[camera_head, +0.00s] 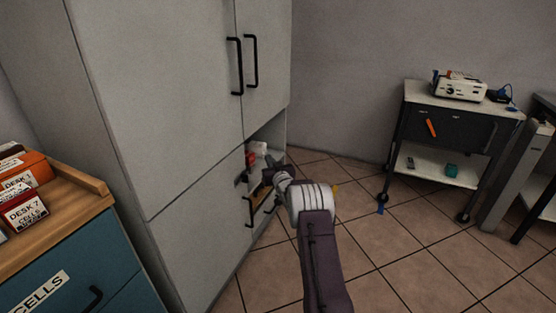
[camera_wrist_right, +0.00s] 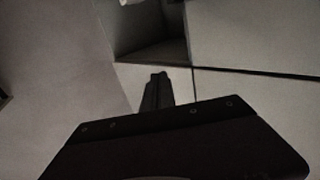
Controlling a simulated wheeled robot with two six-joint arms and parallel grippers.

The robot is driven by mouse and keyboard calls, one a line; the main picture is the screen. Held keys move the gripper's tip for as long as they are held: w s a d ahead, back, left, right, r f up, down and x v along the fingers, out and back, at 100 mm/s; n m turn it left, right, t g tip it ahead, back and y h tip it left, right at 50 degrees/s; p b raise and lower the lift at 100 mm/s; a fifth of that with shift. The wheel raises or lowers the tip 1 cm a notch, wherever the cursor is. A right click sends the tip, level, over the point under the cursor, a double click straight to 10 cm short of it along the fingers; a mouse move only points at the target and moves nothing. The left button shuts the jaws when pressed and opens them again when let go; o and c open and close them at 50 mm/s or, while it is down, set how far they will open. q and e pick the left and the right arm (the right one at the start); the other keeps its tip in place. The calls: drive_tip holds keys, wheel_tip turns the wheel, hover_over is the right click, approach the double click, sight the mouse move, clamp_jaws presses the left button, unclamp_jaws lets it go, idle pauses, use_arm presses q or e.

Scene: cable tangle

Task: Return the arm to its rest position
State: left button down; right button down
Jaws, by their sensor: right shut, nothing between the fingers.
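My right arm (camera_head: 318,240) reaches forward from the bottom of the head view to the low open compartment of the tall grey cabinet (camera_head: 150,110). My right gripper (camera_head: 268,164) is at the mouth of that compartment, small and partly dark there. In the right wrist view its fingers (camera_wrist_right: 157,90) are together with nothing between them, in front of grey panels and a dark recess (camera_wrist_right: 152,50). I cannot tell whether the fingers touch the cabinet. My left gripper is not in view.
The compartment holds a red item (camera_head: 251,158) and a white item (camera_head: 259,147). A blue drawer unit (camera_head: 75,262) with a wooden top stands at the left. A wheeled cart (camera_head: 459,128) stands at the back right. The tiled floor (camera_head: 395,250) right of my arm is mostly clear.

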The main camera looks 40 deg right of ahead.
drive_tip(key=s, duration=0.1)
drive_tip(key=s+d, duration=0.1)
drive_tip(key=shift+s+d, duration=0.3)
drive_tip(key=shift+s, duration=0.05)
